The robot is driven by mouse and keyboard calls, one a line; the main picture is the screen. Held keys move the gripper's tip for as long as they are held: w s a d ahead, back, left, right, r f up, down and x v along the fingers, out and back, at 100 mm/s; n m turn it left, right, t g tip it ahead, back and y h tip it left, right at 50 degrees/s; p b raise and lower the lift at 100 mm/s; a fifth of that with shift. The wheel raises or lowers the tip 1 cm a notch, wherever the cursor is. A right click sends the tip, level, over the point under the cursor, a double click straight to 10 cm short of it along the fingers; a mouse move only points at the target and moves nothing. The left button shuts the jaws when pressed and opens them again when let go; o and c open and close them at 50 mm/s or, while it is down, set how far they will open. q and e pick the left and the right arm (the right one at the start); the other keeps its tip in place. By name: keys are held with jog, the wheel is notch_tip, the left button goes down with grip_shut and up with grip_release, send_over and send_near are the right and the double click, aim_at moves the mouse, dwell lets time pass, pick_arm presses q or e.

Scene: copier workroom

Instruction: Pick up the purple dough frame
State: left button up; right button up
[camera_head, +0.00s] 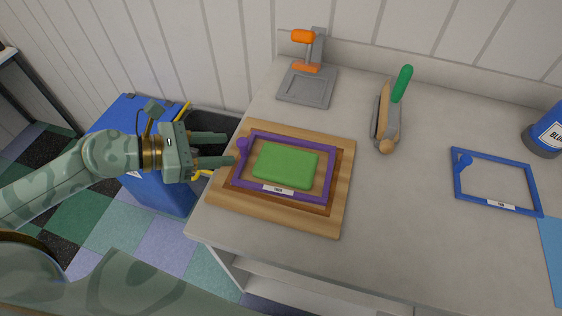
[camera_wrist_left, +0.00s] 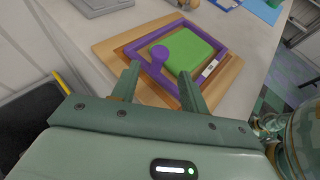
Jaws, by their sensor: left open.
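The purple dough frame (camera_head: 262,134) lies flat on a wooden board (camera_head: 224,207) near the counter's left edge. It surrounds a green dough slab (camera_head: 287,165) and has a white label on its front side. A round purple knob stands at its left corner; the knob also shows in the left wrist view (camera_wrist_left: 159,45). My left gripper (camera_head: 229,149) comes in from the left and is open, its fingertips beside the knob. In the wrist view the frame (camera_wrist_left: 206,37) lies just beyond the two fingers, with the knob between them. My right gripper is not in view.
A blue frame (camera_head: 486,153) lies at the counter's right, near a blue bottle (camera_head: 547,136). A grey tool with an orange handle (camera_head: 306,83) and a green-handled plane-like tool (camera_head: 385,117) stand at the back. A blue bin (camera_head: 166,195) stands left of the counter.

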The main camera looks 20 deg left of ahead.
aim_at(243, 145)
pick_arm(q)
jog(key=x, duration=0.3)
jog(key=b+x, duration=0.1)
jog(key=x, duration=0.1)
jog(key=shift+w+d+r, duration=0.1)
jog(key=shift+w+d, duration=0.1)
jog(key=shift+w, duration=0.25)
grip_shut()
